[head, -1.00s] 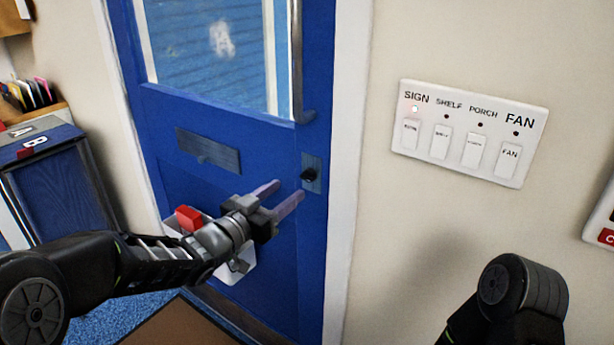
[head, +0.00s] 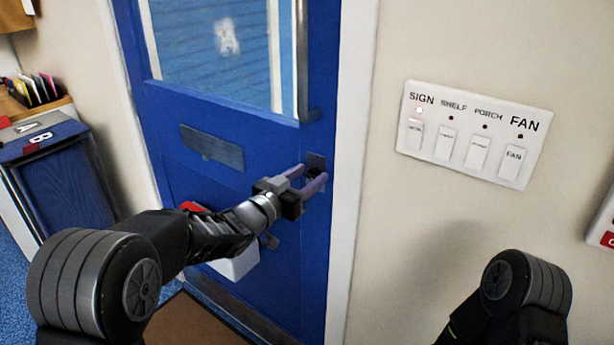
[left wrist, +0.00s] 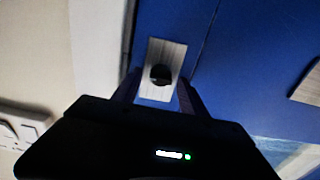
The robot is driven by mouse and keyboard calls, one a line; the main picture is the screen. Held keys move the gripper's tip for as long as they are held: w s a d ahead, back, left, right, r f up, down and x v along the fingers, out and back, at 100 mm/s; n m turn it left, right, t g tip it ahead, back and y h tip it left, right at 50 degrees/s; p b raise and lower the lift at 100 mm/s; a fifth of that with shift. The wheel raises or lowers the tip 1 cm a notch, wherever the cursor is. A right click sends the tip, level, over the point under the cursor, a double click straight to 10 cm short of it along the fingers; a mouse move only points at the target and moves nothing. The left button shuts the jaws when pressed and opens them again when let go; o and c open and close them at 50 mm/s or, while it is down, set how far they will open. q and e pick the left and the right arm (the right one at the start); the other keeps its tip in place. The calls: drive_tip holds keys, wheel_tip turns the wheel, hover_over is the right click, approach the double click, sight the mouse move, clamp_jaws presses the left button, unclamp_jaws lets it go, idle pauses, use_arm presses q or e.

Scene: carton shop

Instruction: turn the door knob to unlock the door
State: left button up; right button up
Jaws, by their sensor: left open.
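The door (head: 290,235) is blue with a window in its upper part, and it looks closed in its white frame. The small dark door knob (left wrist: 160,74) sits on a metal plate (left wrist: 162,54) near the door's right edge. In the head view the knob is mostly hidden by the fingers of my left gripper (head: 308,178). My left gripper is open, with its two purple fingers pointing at the plate. In the left wrist view the knob lies between the fingers; I cannot tell whether they touch it. My right gripper is not in view.
A white switch panel (head: 471,136) is on the wall to the right, its SIGN light lit. A metal pull handle (head: 306,70) is above the knob and a metal plate (head: 211,148) to its left. A blue cabinet (head: 62,175) stands at left.

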use_arm(q)
drive_tip(key=shift+c, duration=0.4)
clamp_jaws()
drive_tip(key=shift+n, duration=0.3)
drive_tip(key=n, duration=0.4)
drive_tip(key=shift+w+a, duration=0.1)
drive_tip(key=shift+a, duration=0.1)
drive_tip(key=n, duration=0.3)
drive_tip(key=shift+n+p, duration=0.3)
drive_tip(key=n+p, duration=0.1)
drive_tip(key=n, duration=0.4)
drive_tip(key=shift+a+f+n, duration=0.1)
drive_tip(key=shift+f+n, duration=0.05)
drive_tip(key=shift+n, duration=0.15)
drive_tip(key=n, duration=0.4)
drive_tip(key=shift+f+p, duration=0.1)
drive_tip(key=shift+p, duration=0.3)
